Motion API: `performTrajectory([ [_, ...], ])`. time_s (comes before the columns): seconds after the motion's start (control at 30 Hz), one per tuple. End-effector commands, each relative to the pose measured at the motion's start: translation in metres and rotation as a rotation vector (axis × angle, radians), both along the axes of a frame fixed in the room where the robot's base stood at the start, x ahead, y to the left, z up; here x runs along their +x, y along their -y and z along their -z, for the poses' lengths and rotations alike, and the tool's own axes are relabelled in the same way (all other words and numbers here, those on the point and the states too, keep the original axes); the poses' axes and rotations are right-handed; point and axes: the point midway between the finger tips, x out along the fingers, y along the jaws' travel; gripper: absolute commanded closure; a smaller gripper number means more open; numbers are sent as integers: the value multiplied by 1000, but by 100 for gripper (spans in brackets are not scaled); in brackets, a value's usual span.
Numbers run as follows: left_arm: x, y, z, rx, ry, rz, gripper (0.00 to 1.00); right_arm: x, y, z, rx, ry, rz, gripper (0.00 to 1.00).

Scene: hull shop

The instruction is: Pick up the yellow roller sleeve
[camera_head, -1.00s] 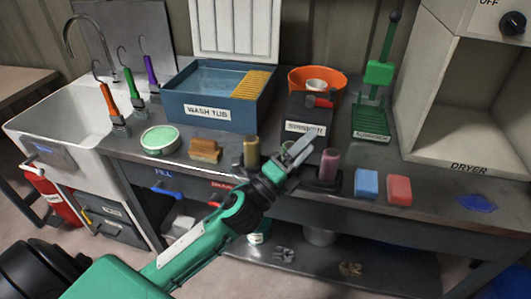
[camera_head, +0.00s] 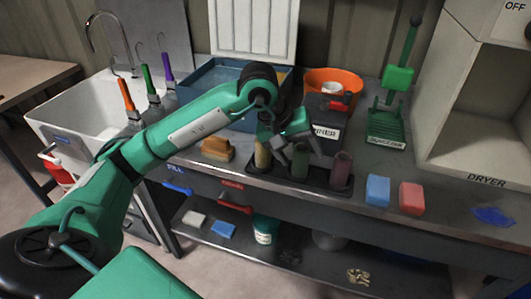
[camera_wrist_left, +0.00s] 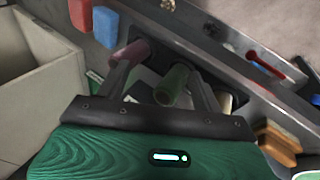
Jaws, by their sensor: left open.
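The yellow roller sleeve (camera_head: 262,156) stands upright at the left end of a dark holder (camera_head: 318,180) on the bench. A green sleeve (camera_head: 300,164) is in the middle and a maroon sleeve (camera_head: 341,171) at the right end. My left gripper (camera_head: 297,148) is open and empty, over the green sleeve and right of the yellow one. In the left wrist view, the green sleeve (camera_wrist_left: 173,84) shows between the fingers. The yellow sleeve (camera_wrist_left: 226,102) lies just outside the right finger, partly hidden by it. My right gripper is not in view.
A black bin (camera_head: 318,112) and orange bowl (camera_head: 340,78) stand behind the holder. A brown brush block (camera_head: 217,149) is to its left; blue (camera_head: 377,190) and red (camera_head: 411,198) blocks are to its right. The wash tub (camera_head: 205,75) is partly behind my arm.

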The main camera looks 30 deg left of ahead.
Motion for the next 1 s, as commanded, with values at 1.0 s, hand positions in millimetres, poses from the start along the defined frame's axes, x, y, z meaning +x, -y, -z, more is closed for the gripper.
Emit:
performTrajectory([
  [1.0, 38, -128, 35, 517, 46, -56, 32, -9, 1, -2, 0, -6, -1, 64],
])
